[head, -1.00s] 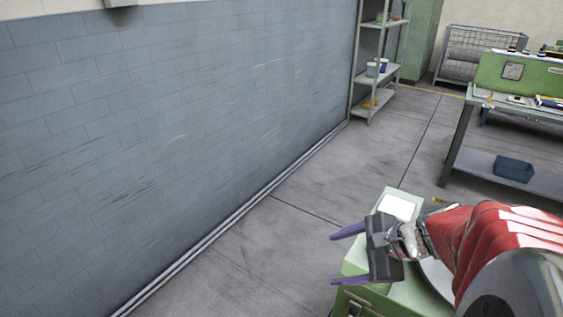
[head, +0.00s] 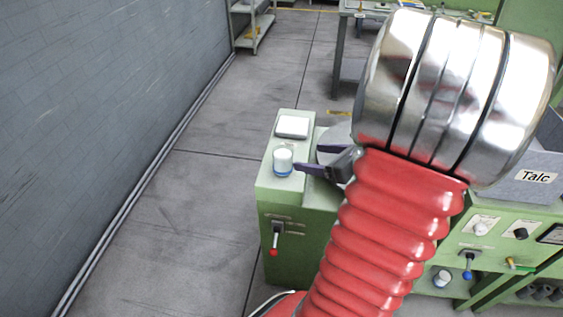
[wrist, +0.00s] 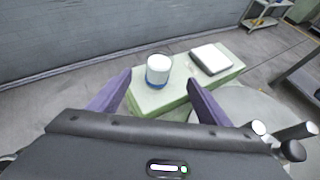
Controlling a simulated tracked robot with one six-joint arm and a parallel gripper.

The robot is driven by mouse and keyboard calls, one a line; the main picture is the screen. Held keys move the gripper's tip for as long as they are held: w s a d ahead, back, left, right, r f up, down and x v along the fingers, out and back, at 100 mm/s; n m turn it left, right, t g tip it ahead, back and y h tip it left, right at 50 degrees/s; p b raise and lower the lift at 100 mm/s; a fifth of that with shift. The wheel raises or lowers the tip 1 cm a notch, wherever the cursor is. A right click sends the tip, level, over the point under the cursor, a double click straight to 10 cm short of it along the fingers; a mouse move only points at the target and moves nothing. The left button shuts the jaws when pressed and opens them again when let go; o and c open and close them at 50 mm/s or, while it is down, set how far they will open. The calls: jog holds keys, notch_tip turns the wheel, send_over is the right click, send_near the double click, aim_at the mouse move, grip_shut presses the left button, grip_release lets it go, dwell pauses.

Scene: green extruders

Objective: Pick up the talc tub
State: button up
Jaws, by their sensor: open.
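The talc tub, a small white cylinder with a blue band at its base (head: 283,161), stands upright on the top of a green machine cabinet (head: 267,183). My gripper (head: 306,158) is just right of the tub in the head view, its purple fingers pointing towards it. In the wrist view the tub (wrist: 158,70) is ahead of my open, empty gripper (wrist: 158,90), between the lines of the two fingers and a little beyond their tips. I cannot tell whether a finger touches it.
A white square pad (head: 292,126) lies behind the tub on the same top. A grey bin labelled Talc (head: 524,188) stands at the right. A grey wall (head: 90,110) runs along the left, with open floor (head: 160,220) before it.

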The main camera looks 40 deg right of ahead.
aim_at(287, 154)
jog(key=shift+x, duration=4.3)
jog(key=shift+x, duration=2.65)
jog(key=shift+c, duration=0.5)
jog(key=c, duration=1.2)
jog(key=shift+r, duration=0.1)
